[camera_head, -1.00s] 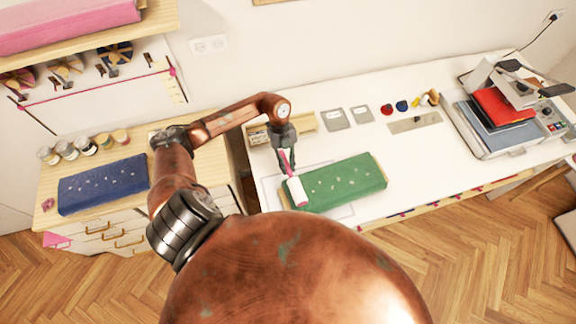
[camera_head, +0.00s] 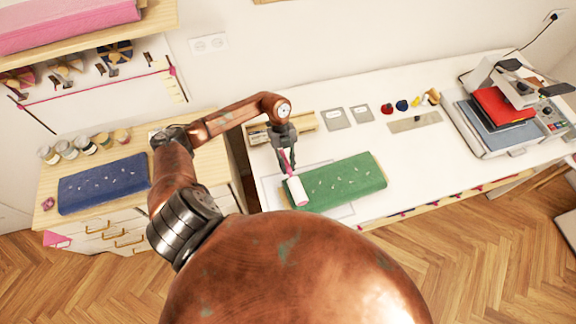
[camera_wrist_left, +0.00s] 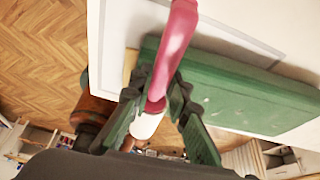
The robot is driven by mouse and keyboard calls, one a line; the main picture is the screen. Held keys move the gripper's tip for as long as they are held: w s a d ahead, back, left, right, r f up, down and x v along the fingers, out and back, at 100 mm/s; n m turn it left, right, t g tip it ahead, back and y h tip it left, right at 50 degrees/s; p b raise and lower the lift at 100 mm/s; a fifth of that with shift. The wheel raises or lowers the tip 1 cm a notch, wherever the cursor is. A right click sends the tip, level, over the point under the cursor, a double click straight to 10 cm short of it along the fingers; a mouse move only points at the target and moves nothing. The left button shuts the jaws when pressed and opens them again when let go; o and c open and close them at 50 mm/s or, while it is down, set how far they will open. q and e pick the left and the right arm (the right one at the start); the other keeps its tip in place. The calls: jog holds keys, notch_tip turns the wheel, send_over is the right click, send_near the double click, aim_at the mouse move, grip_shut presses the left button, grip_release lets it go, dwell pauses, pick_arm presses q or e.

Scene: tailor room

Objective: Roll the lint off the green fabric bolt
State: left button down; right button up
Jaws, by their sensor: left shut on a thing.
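The green fabric bolt (camera_head: 343,182) lies on the white table, with several small white lint bits on its top. My left gripper (camera_head: 287,158) is above the bolt's left end, shut on the pink handle of the lint roller (camera_head: 297,191). The roller's white head is at the left end of the bolt; whether it touches the cloth I cannot tell. In the left wrist view the pink handle (camera_wrist_left: 174,45) passes between the fingers (camera_wrist_left: 158,100), with the white head partly hidden behind them and the green bolt (camera_wrist_left: 235,92) beside it. My right gripper is not in view.
A wooden holder (camera_head: 303,122) stands behind the bolt. Grey cards (camera_head: 335,119), small coloured items (camera_head: 402,105) and a heat press (camera_head: 500,120) lie along the table. A blue bolt (camera_head: 103,184) with lint sits on the left cabinet. Table space right of the green bolt is clear.

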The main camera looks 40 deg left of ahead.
pick_arm(q)
jog(key=shift+f+b, duration=0.8)
jog(key=shift+f, duration=0.4)
jog(key=shift+w+d+f+b, duration=0.1)
jog(key=shift+w+d+b, duration=0.5)
jog(key=shift+w, duration=0.5)
jog(key=shift+w+d, duration=0.2)
jog(key=shift+d, duration=0.05)
jog(key=shift+w+d+f+b, duration=0.1)
jog(key=shift+w+d+b, duration=0.15)
jog(key=shift+w+d, duration=0.3)
jog(key=shift+w+d+f+b, duration=0.1)
jog(key=shift+w+d+b, duration=0.2)
jog(key=shift+w, duration=0.35)
jog(key=shift+w+d+r+b, duration=0.1)
jog(key=shift+w+d+b, duration=0.1)
jog(key=shift+w+d, duration=0.35)
jog(key=shift+w+d+b, duration=0.2)
jog(key=shift+w+d, duration=0.05)
jog(key=shift+w, duration=0.45)
